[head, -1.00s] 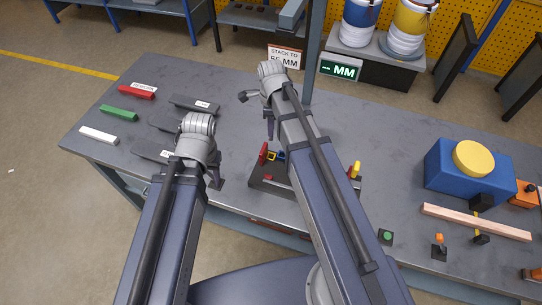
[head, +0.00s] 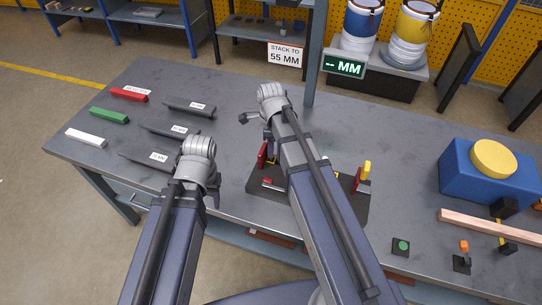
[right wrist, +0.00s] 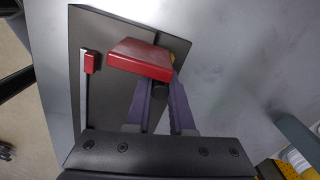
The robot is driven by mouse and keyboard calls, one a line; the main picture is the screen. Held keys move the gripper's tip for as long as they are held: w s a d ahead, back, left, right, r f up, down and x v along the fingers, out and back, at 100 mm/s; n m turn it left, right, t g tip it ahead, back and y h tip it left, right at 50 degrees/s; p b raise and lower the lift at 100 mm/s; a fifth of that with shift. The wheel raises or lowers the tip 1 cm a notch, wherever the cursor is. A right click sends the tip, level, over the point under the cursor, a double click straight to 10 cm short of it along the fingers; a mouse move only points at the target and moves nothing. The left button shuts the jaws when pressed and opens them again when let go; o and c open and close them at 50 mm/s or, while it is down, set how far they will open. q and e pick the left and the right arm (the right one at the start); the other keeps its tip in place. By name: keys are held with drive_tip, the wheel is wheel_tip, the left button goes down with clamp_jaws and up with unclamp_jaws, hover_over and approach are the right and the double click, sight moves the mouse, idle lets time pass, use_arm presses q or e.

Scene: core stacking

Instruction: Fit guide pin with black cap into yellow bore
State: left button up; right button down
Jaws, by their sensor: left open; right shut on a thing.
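My right gripper (right wrist: 161,98) is shut on the guide pin, whose black cap (right wrist: 159,91) shows between the purple fingers. The pin's shaft is hidden. The pin is over the dark fixture plate (right wrist: 88,30), close beside a red upright block (right wrist: 140,58). A sliver of yellow (right wrist: 175,59), possibly the yellow bore, shows just behind the block and the cap; I cannot tell whether the pin is in it. In the head view my right gripper (head: 268,146) is beside the red block (head: 262,156). My left gripper (head: 214,197) is open and empty, left of the fixture.
The fixture has a small red slider (head: 267,183) and a yellow-topped piece (head: 366,172) at its right. Red (head: 129,95), green (head: 109,115) and white (head: 85,137) bars lie at left. A blue block (head: 488,180) and a wooden bar (head: 490,229) are at right.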

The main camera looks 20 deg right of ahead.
use_arm(q)
drive_tip(key=shift+f+b, duration=0.4)
drive_tip(key=shift+f, duration=0.55)
use_arm(e)
wheel_tip(320, 180, down, 2)
drive_tip(key=shift+f, duration=0.1)
use_arm(q)
drive_tip(key=shift+f, duration=0.15)
use_arm(e)
drive_tip(key=c, duration=0.8)
unclamp_jaws()
wheel_tip(320, 180, up, 12)
drive_tip(key=p, duration=1.2)
drive_tip(key=shift+r, duration=0.2)
use_arm(q)
wheel_tip(320, 180, up, 12)
use_arm(e)
drive_tip(key=s+a+n, duration=0.3)
drive_tip(key=s+n, duration=0.1)
drive_tip(key=n, duration=0.4)
drive_tip(key=s+a+n, duration=0.4)
drive_tip(key=s+n, duration=0.1)
drive_tip(key=n, duration=0.4)
drive_tip(key=s+a+n+h, duration=0.1)
drive_tip(key=s+a+n, duration=0.2)
drive_tip(key=n, duration=0.6)
drive_tip(key=shift+s+a, duration=0.25)
drive_tip(key=shift+s, duration=0.9)
